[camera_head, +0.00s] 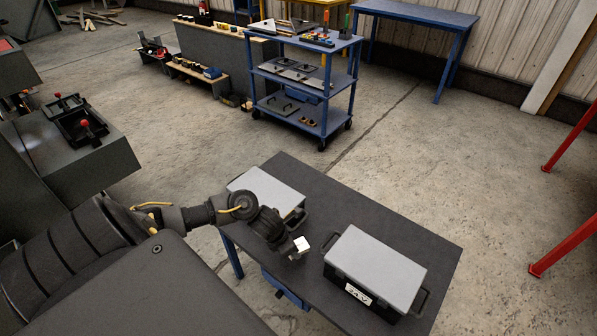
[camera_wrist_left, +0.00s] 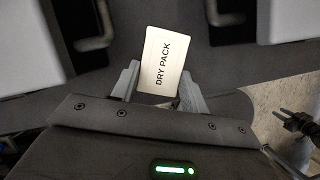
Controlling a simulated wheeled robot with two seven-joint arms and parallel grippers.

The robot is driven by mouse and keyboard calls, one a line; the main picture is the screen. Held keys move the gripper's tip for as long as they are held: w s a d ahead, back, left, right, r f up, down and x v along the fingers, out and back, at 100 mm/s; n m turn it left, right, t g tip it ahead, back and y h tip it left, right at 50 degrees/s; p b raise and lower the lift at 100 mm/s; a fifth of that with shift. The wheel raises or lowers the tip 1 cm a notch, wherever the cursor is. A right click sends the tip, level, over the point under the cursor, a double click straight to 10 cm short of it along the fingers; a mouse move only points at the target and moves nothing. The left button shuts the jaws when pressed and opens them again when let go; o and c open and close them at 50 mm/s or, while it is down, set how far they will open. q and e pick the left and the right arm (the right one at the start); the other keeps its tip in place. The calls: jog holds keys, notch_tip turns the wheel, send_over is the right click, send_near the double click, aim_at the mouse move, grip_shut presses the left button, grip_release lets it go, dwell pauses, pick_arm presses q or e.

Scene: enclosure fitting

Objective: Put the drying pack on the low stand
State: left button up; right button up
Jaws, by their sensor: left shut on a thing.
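The drying pack is a small pale block lettered DRY PACK (camera_wrist_left: 160,62); its white side also shows in the head view (camera_head: 302,244). My left gripper (camera_head: 297,252) is shut on it, with one finger at each side in the left wrist view (camera_wrist_left: 155,88). The gripper is over the near edge of a dark table (camera_head: 415,238), between two grey-lidded cases. I cannot tell which surface is the low stand.
The right case (camera_head: 380,265) and the left case (camera_head: 265,188) have handles that stick out. Behind are a blue cart (camera_head: 305,85), a low wooden-topped bench (camera_head: 197,72) and a blue table (camera_head: 420,12). A dark bench with red-knobbed fixtures (camera_head: 80,125) stands left.

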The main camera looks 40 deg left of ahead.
pick_arm(q)
jog(key=shift+w+d+f, duration=0.15)
jog(key=shift+w+f, duration=0.35)
jog(key=shift+f, duration=0.15)
jog(key=shift+w+d+f, duration=0.15)
jog(key=shift+w+f, duration=0.3)
jog(key=shift+f, duration=0.2)
notch_tip(320, 180, down, 3)
jog(key=shift+w, duration=0.15)
jog(key=shift+f, duration=0.15)
pick_arm(e)
jog(key=shift+s+d+r, duration=0.15)
jog(key=shift+s, duration=0.15)
pick_arm(q)
jog(key=shift+f, duration=0.2)
jog(key=o, duration=1)
jog(key=shift+r, duration=0.2)
